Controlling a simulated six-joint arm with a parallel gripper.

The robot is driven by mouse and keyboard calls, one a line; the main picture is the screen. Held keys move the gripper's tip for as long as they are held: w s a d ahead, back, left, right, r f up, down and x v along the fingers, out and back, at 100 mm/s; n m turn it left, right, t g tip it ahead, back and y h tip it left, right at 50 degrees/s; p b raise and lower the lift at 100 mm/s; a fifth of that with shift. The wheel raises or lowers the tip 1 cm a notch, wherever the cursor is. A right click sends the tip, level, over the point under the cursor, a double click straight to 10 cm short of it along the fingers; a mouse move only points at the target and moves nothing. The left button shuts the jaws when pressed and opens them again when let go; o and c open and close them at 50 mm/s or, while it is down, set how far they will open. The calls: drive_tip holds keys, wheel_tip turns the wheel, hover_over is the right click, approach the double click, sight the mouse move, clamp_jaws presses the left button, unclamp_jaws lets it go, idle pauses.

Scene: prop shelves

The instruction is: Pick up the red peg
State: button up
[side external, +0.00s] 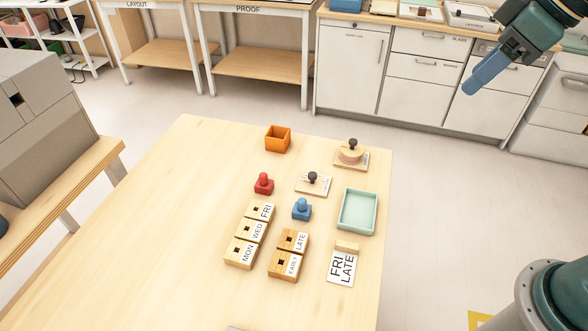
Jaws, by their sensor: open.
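The red peg (263,184) stands upright on the wooden table, with a square base and a rounded knob on top. It is behind the wooden day blocks and left of the small board with a black knob. My gripper (480,80) is at the upper right of the side external view, high above and well apart from the peg. Its blue fingers point down and left, and nothing shows between them. The gap between the fingers is hard to see from this angle.
A blue peg (302,209), an orange box (278,139), a mint tray (373,212), a FRI LATE card (341,267) and labelled blocks (241,252) stand nearby. Two knobbed boards (313,186) (351,157) are right of the red peg. The table's left side (160,220) is clear.

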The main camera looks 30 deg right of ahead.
drive_tip(key=w+a+n+g+y, duration=0.1)
drive_tip(key=w+a+n, duration=0.35)
drive_tip(key=w, duration=0.65)
drive_tip(key=n+g+y, duration=0.2)
drive_tip(key=n+g, duration=0.2)
drive_tip(key=n, duration=0.7)
hover_over(264, 174)
drive_tip(key=d, duration=0.2)
wheel_tip(264, 174, down, 28)
drive_tip(key=shift+w, duration=0.25)
drive_tip(key=shift+f, duration=0.15)
drive_tip(key=shift+x, duration=2.55)
drive_tip(key=shift+s+d, duration=0.1)
drive_tip(key=shift+d, duration=0.05)
